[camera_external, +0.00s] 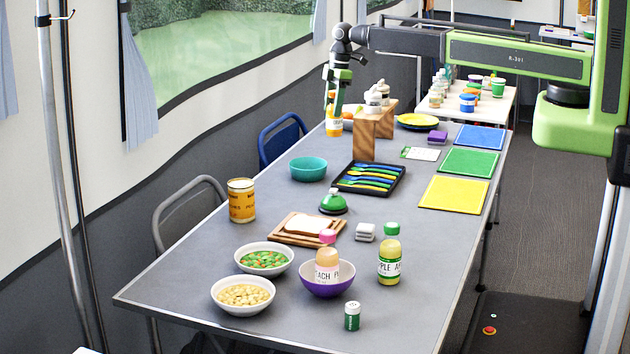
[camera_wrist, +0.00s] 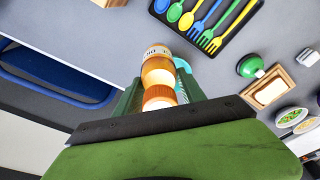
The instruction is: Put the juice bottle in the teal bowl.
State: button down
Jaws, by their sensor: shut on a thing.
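My gripper (camera_external: 338,101) is at the far left part of the grey table and is shut on the orange juice bottle (camera_external: 334,127). In the wrist view the bottle (camera_wrist: 157,72) sits between the green fingers, its orange cap end nearest the camera. Whether its base touches the table or hangs above it I cannot tell. The teal bowl (camera_external: 308,169) stands on the table, nearer the external camera than the bottle, and looks empty. In the wrist view only a sliver of the bowl (camera_wrist: 183,66) shows beside the bottle; the rest is hidden.
A wooden stand (camera_external: 366,135) with small jars is right of my gripper. A black cutlery tray (camera_external: 371,191) lies right of the bowl. A green bell (camera_external: 333,203), a bread board (camera_external: 285,239) and a purple bowl (camera_external: 327,288) holding a peach bottle are nearer the camera. A blue chair (camera_external: 283,137) stands left.

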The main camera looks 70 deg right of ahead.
jog(key=w+a+f+b, duration=0.5)
jog(key=a+f+b, duration=0.3)
jog(key=f+b, duration=0.3)
jog(key=shift+w+a+f, duration=0.15)
jog(key=shift+w+a, duration=0.15)
jog(key=shift+w, duration=0.05)
jog(key=c, duration=0.7)
grip_release()
